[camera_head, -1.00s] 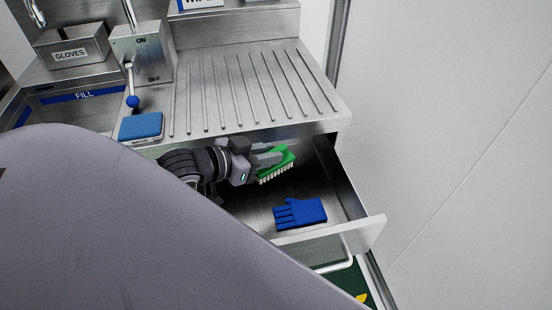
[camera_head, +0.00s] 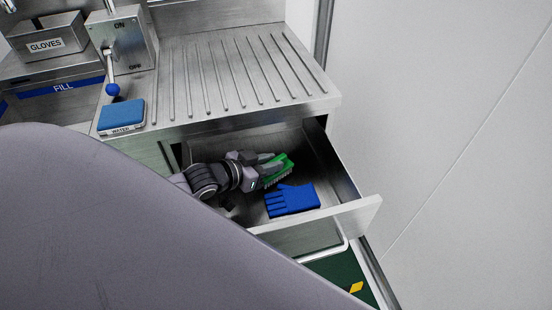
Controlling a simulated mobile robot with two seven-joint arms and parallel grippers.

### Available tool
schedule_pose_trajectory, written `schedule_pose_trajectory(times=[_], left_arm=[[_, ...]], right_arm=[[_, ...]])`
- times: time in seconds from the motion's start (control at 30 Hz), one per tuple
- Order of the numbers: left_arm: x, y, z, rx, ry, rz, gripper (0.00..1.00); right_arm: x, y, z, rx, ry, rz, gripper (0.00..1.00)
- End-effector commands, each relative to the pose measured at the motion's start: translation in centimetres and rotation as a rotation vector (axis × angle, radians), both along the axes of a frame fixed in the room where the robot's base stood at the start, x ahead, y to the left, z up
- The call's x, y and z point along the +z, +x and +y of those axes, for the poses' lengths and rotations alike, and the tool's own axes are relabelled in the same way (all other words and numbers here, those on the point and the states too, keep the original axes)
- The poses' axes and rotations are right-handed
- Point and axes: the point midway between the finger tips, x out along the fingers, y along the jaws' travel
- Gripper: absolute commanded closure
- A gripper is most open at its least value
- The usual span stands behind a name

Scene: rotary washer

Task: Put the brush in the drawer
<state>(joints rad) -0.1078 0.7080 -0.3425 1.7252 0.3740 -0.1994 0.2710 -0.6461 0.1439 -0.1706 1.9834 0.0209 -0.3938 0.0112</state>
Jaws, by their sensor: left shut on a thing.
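The green brush (camera_head: 280,171) with pale bristles is inside the open drawer (camera_head: 318,222), behind the blue glove. My left gripper (camera_head: 271,168) is shut on the brush, with its fingers along the brush's body. The bristles point down; I cannot tell whether they touch the drawer floor. The drawer is pulled out below the ribbed counter. My right gripper is not in view.
A blue glove (camera_head: 292,199) lies in the drawer in front of the brush. The ribbed steel counter (camera_head: 235,75) is above and behind. A white wall (camera_head: 440,110) stands to the right.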

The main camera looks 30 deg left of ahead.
Motion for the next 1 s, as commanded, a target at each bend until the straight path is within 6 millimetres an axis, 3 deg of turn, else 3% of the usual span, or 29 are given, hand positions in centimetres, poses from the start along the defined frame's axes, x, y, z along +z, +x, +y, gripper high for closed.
schedule_pose_trajectory(times=[0.27, 0.4, 0.77, 0.8, 0.87, 1.0], left_arm=[[0.1, 3.1, 0.1, 0.001, 0.002, -0.004, 1.00], [-1.1, 3.0, 0.1, 0.001, 0.001, 0.002, 1.00], [-1.4, 3.0, 0.1, 0.000, 0.001, 0.000, 1.00], [-1.4, 3.0, 0.1, -0.001, 0.002, -0.001, 0.71], [-1.4, 3.0, 0.1, -0.001, 0.002, -0.001, 0.52], [-1.4, 3.0, 0.1, -0.001, 0.002, -0.001, 0.52]], right_arm=[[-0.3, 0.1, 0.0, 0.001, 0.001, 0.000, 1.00], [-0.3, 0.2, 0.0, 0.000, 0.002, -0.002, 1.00], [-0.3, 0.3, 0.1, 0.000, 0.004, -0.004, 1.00], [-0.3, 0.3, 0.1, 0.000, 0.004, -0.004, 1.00], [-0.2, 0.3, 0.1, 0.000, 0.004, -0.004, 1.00], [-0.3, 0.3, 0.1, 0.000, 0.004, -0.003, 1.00]])
